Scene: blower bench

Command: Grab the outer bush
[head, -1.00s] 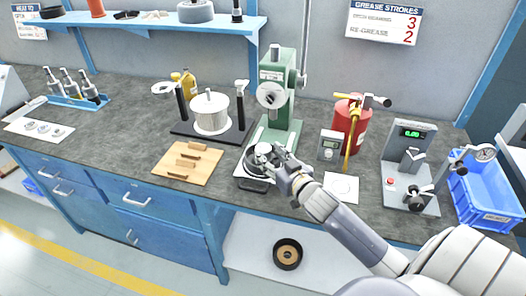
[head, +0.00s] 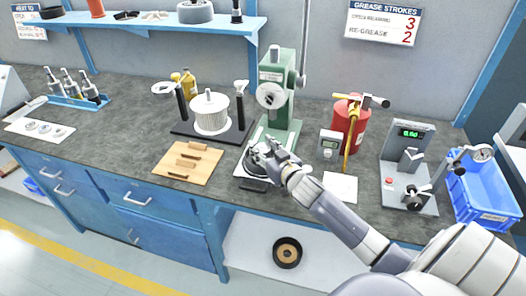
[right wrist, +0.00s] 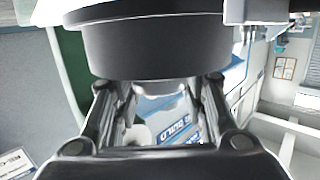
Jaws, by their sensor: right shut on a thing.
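The green arbor press (head: 278,95) stands on the bench. My right gripper (head: 268,158) is low at the front of the press, over the pale plate at its base. Its fingers are shut on a dark round part, which I take for the outer bush (head: 256,159); my fingers partly cover it. In the right wrist view the dark, thick-rimmed round part (right wrist: 145,45) fills the top, with my right gripper's fingers (right wrist: 155,85) on either side below it. Whether it touches the plate cannot be told. My left gripper is not in view.
A wooden board with slots (head: 188,162) lies left of the press, and a white spool (head: 211,113) on a black stand behind it. A red cylinder (head: 350,122), a grey gauge stand (head: 409,170) and a blue bin (head: 485,195) are to the right.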

